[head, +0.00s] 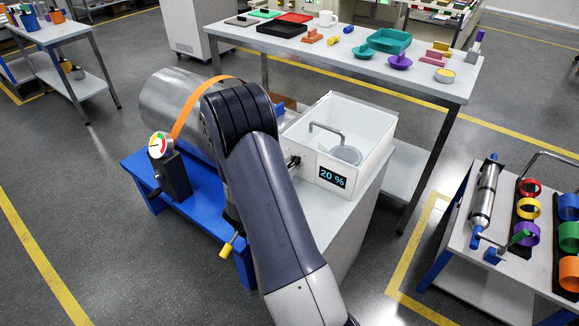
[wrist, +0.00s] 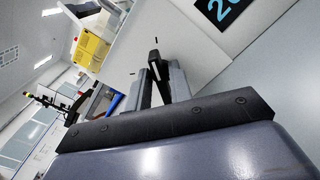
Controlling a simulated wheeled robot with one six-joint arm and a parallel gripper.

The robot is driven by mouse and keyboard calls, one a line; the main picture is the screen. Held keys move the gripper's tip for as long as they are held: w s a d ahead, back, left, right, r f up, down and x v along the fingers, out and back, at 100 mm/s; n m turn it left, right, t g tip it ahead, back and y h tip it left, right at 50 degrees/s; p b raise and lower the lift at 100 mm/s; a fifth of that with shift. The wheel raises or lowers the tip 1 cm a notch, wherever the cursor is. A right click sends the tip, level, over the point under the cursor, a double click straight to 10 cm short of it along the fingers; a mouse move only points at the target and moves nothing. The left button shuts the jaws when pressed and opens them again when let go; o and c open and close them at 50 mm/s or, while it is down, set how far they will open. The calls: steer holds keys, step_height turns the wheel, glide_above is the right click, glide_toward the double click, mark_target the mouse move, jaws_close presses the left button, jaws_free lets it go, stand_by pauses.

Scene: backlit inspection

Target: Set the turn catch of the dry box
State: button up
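The dry box (head: 369,149) is a white, open-topped box with a "20 %" display on its front; part of that front (wrist: 191,52) also fills the upper right of the wrist view. Its turn catch (head: 293,162) is a small dark piece on the front, left of the display, partly behind my arm. In the wrist view the black catch lever (wrist: 154,58) stands between the fingertips of my gripper (wrist: 160,72). The fingers are a little apart, and I cannot tell whether both touch the lever. Short black marks show on the panel near it. In the head view my arm hides my gripper.
A metal drum (head: 176,103) with an orange strap lies on a blue stand (head: 206,209), with a gauge (head: 158,146) close left of my arm. A bent rod and a round grey item are inside the dry box. A table (head: 420,80) with trays and blocks stands behind.

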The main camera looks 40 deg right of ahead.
jaws_close()
steer(key=shift+f+b, duration=0.15)
steer(key=shift+b, duration=0.4)
steer(key=shift+f+m+b, duration=0.1)
steer(key=shift+m+b, duration=0.5)
steer(key=shift+b, duration=0.4)
steer(key=shift+m+b, duration=0.3)
steer(key=shift+b, duration=0.3)
steer(key=shift+r, duration=0.2)
steer(key=shift+o, duration=1.4)
jaws_free()
